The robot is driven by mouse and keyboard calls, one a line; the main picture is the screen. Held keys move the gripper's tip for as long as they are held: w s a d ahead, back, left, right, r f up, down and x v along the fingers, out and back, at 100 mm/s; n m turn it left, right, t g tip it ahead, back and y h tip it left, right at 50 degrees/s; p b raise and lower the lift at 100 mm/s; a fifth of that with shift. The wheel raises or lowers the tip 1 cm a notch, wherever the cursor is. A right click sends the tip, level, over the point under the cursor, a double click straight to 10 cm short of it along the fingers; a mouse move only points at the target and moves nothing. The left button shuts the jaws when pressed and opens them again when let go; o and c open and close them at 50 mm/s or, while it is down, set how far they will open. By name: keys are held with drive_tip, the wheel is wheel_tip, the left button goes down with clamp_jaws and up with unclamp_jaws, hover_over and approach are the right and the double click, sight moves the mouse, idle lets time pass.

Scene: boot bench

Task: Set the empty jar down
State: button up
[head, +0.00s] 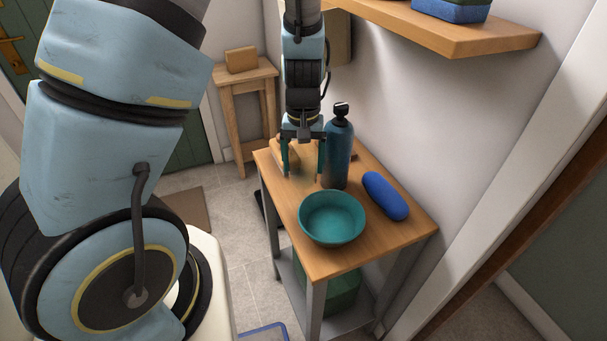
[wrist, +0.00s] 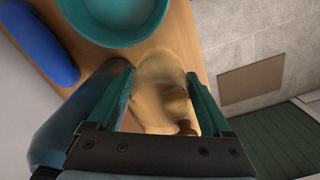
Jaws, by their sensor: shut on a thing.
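My gripper (head: 303,172) points down over the far part of the wooden bench (head: 315,262), its two teal fingers shut on a clear glass jar (head: 303,166). In the wrist view the jar (wrist: 160,72) shows as a see-through round shape between the fingertips (wrist: 162,82). It looks empty; brownish shapes show through its glass. The jar is faint in the head view, and I cannot tell whether its base touches the bench top.
A dark blue bottle (head: 338,155) with a black cap stands close right of my gripper. A teal bowl (head: 332,218) and a blue oblong case (head: 385,196) are nearer on the bench. A wall shelf (head: 470,36) hangs above right. A wooden stool (head: 246,90) stands behind.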

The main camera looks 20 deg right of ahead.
sight(303, 177)
drive_tip(key=shift+f, duration=2.2)
drive_tip(key=shift+f, duration=0.2)
drive_tip(key=o, duration=1.3)
drive_tip(key=shift+o, duration=0.2)
drive_tip(key=shift+r, duration=0.1)
